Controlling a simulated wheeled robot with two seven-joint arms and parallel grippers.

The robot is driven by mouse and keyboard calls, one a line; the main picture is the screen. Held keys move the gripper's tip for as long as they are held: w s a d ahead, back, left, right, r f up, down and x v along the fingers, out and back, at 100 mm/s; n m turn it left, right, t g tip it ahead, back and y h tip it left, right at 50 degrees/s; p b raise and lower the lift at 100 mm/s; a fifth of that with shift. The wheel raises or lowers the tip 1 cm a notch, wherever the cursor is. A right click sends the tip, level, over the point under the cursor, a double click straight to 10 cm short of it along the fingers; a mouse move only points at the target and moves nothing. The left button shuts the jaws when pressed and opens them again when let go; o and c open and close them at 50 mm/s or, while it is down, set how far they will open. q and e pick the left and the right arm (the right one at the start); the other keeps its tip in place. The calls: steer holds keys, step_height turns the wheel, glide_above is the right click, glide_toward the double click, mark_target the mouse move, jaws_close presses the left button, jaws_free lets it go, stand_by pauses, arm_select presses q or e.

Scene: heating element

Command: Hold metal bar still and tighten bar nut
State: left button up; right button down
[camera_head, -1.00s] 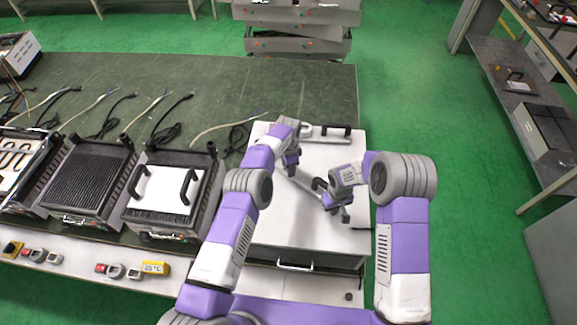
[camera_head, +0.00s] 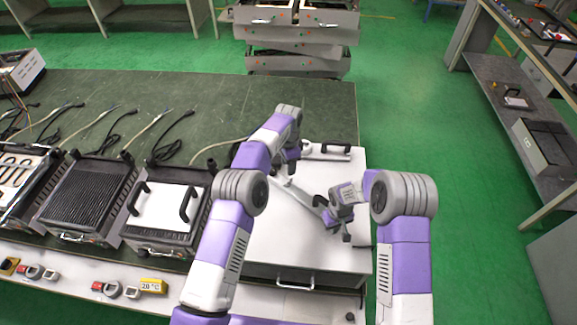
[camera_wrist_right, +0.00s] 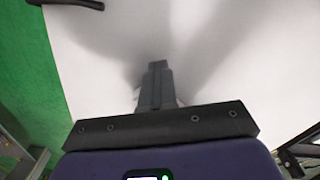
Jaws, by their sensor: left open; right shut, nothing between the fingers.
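My left gripper (camera_head: 290,167) is over the far left part of a white-topped unit (camera_head: 290,240) at the right end of the bench. It is open, and I cannot see anything between its fingers. My right gripper (camera_head: 346,236) is shut and empty over the right side of the same top. The right wrist view shows its fingers (camera_wrist_right: 155,84) together above the plain white surface. A thin pale strip (camera_head: 300,193) runs across the top between the grippers; I cannot tell whether it is the metal bar or a shadow. No nut can be made out.
To the left are a unit with a white plate and two handles (camera_head: 165,208), a ribbed unit (camera_head: 88,195) and one with coils (camera_head: 20,175). Green floor (camera_head: 410,120) is clear to the right.

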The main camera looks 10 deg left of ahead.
steer(key=c, duration=1.4)
jaws_free()
